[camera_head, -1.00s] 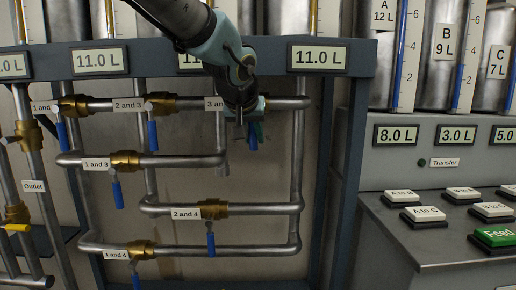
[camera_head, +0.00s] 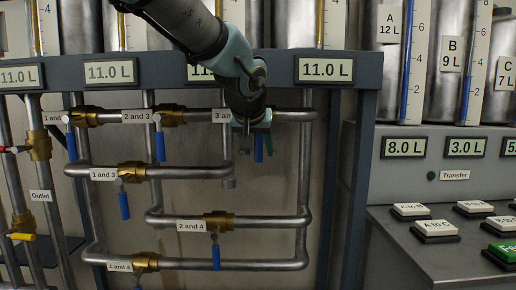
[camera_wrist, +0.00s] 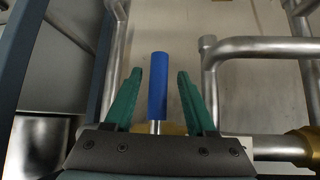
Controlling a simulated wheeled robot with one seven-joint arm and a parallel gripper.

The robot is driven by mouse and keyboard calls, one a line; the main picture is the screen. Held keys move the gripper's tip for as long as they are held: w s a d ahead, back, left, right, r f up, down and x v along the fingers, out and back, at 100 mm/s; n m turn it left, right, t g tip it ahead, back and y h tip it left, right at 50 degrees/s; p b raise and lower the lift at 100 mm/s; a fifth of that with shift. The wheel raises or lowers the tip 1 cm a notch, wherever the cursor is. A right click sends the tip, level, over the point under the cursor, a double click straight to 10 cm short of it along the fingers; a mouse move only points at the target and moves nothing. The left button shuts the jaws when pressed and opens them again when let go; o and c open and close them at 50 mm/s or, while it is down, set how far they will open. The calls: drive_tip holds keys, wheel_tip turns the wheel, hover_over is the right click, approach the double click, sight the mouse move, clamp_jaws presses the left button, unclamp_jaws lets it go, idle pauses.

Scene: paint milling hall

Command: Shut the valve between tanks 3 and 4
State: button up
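The valve labelled "3 and 4" is mostly hidden behind my arm in the head view; part of its label (camera_head: 222,116) shows. Its blue lever (camera_head: 258,148) hangs straight down below the top pipe. In the wrist view the blue lever (camera_wrist: 158,87) stands between the two green fingers of my gripper (camera_wrist: 160,90), with a gap on each side. My gripper is open around the lever and does not visibly touch it. In the head view my gripper (camera_head: 262,145) is at the valve, partly hidden by my wrist. A little brass of the valve body (camera_wrist: 172,128) shows behind the lever.
Neighbouring valves "2 and 3" (camera_head: 172,116), "1 and 3" (camera_head: 131,172) and "2 and 4" (camera_head: 219,222) have blue levers hanging down. Pipes run close around my gripper. A frame post (camera_head: 345,185) stands to the right, then a button console (camera_head: 400,250).

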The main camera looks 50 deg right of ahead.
drive_tip(key=b+v, duration=0.1)
drive_tip(key=v, duration=0.9)
drive_tip(key=shift+a+r, duration=0.25)
drive_tip(key=shift+r, duration=0.05)
drive_tip(key=shift+s, duration=0.1)
drive_tip(key=w+a+f+n+y+p, duration=0.2)
drive_tip(key=w+a+f, duration=0.4)
drive_tip(key=w+a, duration=0.45)
drive_tip(key=w+a+f+n+y+p, duration=0.25)
drive_tip(key=w+a+f, duration=0.35)
drive_tip(key=w+a, duration=0.45)
drive_tip(key=w+a+f+n+y+p, duration=0.1)
drive_tip(key=w+a+f+n, duration=0.15)
drive_tip(key=a, duration=0.45)
drive_tip(key=w+a+f+n+y+p, duration=0.1)
drive_tip(key=a+f, duration=0.2)
drive_tip(key=a, duration=0.4)
drive_tip(key=s+a+f+n+g+p, duration=0.1)
drive_tip(key=s+a+f+n, duration=0.1)
drive_tip(key=a, duration=0.6)
drive_tip(key=s+a+f+n+g+y+p, duration=0.1)
drive_tip(key=s+a+f, duration=0.2)
drive_tip(key=a, duration=0.6)
drive_tip(key=shift+s+n, duration=0.4)
drive_tip(key=shift+s, duration=0.1)
